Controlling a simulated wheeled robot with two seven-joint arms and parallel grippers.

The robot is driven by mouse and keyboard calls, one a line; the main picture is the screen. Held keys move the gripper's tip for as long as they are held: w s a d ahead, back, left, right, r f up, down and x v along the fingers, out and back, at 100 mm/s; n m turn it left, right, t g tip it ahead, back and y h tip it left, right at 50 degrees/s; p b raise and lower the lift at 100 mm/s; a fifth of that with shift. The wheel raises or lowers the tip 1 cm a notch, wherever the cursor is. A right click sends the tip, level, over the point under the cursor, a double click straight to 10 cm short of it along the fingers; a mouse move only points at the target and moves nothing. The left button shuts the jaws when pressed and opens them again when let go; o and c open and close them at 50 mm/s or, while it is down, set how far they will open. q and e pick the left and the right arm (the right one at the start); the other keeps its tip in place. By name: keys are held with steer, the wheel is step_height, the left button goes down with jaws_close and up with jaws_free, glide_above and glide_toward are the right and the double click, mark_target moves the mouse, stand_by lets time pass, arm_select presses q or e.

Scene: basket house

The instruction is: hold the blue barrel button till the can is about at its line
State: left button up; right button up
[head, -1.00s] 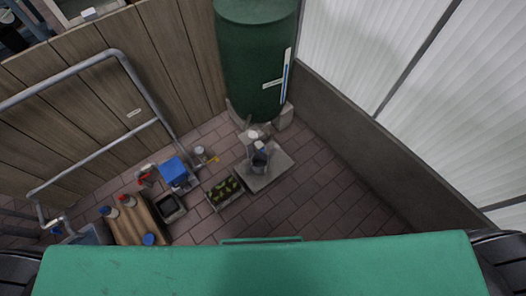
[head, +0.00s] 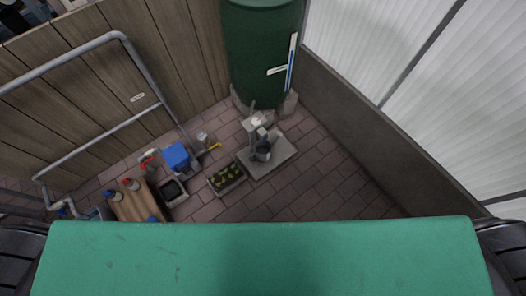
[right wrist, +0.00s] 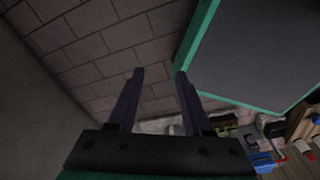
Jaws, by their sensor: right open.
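The green barrel (head: 262,55) stands at the back against the wooden fence in the head view, with a blue level strip (head: 291,65) on its right side. A dark grey can (head: 263,152) stands on the grey slab (head: 284,155) in front of it. A small blue spot (head: 262,132), possibly the button, shows on the grey fitting just above the can; it is too small to be sure. The line on the can cannot be made out. My right gripper (right wrist: 159,73) is open and empty above the paving, away from the barrel. My left gripper is out of view.
A planter (head: 226,178), a blue box (head: 177,156), a black tray (head: 173,192) and a wooden bench (head: 133,205) with bottles stand left of the slab. A grey pipe rail (head: 80,50) runs along the fence. A low wall (head: 345,115) bounds the right. Paving right of the slab is clear.

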jaws_close()
stand_by(1.5)
